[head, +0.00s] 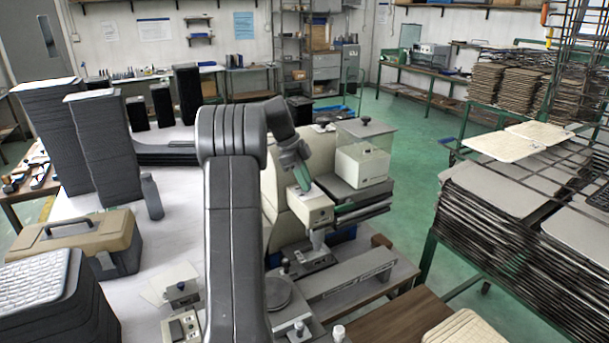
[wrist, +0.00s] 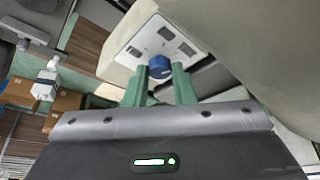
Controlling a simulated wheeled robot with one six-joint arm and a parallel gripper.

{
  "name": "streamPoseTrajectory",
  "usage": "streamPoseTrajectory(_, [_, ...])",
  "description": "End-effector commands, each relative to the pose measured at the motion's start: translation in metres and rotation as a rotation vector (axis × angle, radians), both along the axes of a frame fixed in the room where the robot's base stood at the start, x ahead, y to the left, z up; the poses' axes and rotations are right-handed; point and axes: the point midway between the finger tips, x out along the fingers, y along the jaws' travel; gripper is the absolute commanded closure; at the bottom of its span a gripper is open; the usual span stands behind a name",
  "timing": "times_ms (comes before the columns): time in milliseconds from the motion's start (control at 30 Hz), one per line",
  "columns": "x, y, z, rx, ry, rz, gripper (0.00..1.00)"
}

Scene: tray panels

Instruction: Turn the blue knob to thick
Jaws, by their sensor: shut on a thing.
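The blue knob (wrist: 160,66) sits on a pale panel face (wrist: 152,36) in the wrist view, with dark markings around it. My gripper (wrist: 160,72) has its two green fingers on either side of the knob, shut on it. In the head view my gripper (head: 303,182) reaches down to the top of a cream machine (head: 318,208). There the knob is hidden behind my gripper. I cannot read the marking for thick, nor tell which way the knob points.
A clear box (head: 364,155) with a dark lid knob stands on the machine's right side. A toolbox (head: 80,240), a grey bottle (head: 152,196) and tall dark stacks (head: 100,135) stand on the table to the left. Piled trays (head: 520,240) fill a rack at right.

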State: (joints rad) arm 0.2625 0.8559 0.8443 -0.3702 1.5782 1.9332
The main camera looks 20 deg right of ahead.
Motion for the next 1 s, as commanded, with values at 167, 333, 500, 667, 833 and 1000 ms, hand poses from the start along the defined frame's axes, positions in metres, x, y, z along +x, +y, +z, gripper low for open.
streamPoseTrajectory(167, [0.0011,-0.0005,0.0015,0.001,0.0,-0.099,1.0])
streamPoseTrajectory(333, [0.0013,-0.0009,0.0012,0.0,-0.002,-0.157,1.0])
streamPoseTrajectory(500, [0.0014,-0.001,0.0005,0.0,-0.001,-0.184,1.0])
streamPoseTrajectory(667, [0.0014,-0.0009,0.0001,0.001,-0.002,-0.191,1.0])
streamPoseTrajectory(833, [0.0014,-0.0009,-0.0001,0.001,-0.002,-0.191,1.0])
streamPoseTrajectory(1000, [0.0013,-0.0009,-0.0001,0.002,-0.001,-0.191,0.63])
